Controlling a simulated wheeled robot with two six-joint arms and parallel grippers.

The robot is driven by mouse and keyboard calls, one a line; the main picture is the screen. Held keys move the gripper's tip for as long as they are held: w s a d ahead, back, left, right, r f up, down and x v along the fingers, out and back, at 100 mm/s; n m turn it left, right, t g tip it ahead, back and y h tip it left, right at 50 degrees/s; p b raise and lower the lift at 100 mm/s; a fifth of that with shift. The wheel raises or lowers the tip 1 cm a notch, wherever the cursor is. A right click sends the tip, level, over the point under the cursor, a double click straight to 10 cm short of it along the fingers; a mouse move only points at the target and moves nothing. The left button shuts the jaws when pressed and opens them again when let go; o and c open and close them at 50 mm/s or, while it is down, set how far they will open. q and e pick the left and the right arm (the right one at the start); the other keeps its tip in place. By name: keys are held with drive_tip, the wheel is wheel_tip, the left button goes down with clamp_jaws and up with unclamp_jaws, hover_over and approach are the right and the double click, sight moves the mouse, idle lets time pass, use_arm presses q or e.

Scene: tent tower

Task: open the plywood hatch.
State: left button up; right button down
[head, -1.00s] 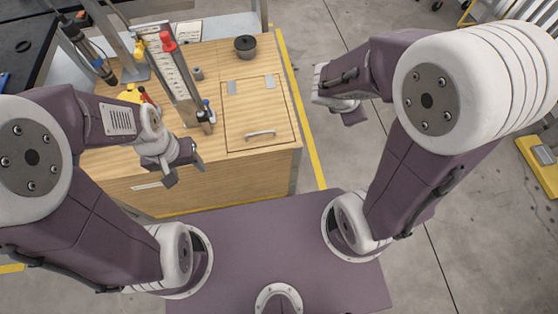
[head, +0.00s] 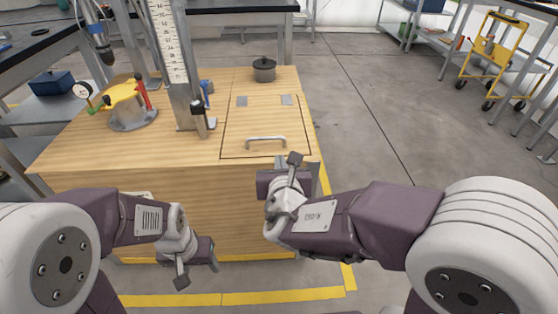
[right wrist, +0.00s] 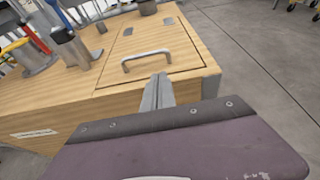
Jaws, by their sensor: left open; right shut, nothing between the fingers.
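The plywood hatch (head: 262,122) is a square panel lying flat and closed in the top of the wooden cabinet (head: 90,150). It has two grey hinges along its far edge and a metal bar handle (head: 266,140) near its front edge. My right gripper (head: 294,158) is shut and empty, just in front of the cabinet's front edge and short of the handle. The right wrist view shows its fingers (right wrist: 158,80) pointing toward the handle (right wrist: 146,58), apart from it. My left gripper (head: 198,277) is open and empty, low in front of the cabinet.
A dark lidded pot (head: 264,69) stands behind the hatch. A tall scaled column (head: 178,50) with a blue-handled part stands left of it, and a yellow fixture (head: 126,100) further left. Clear floor lies right of the cabinet. A yellow cart (head: 492,55) is far right.

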sight(278, 148)
drive_tip(key=b+x, duration=0.3)
drive_tip(key=x, duration=0.5)
drive_tip(key=shift+w+f, duration=0.25)
drive_tip(key=shift+w, duration=0.05)
drive_tip(key=shift+w+f+b, duration=0.1)
drive_tip(key=shift+w+b, duration=0.3)
drive_tip(key=shift+w, duration=0.3)
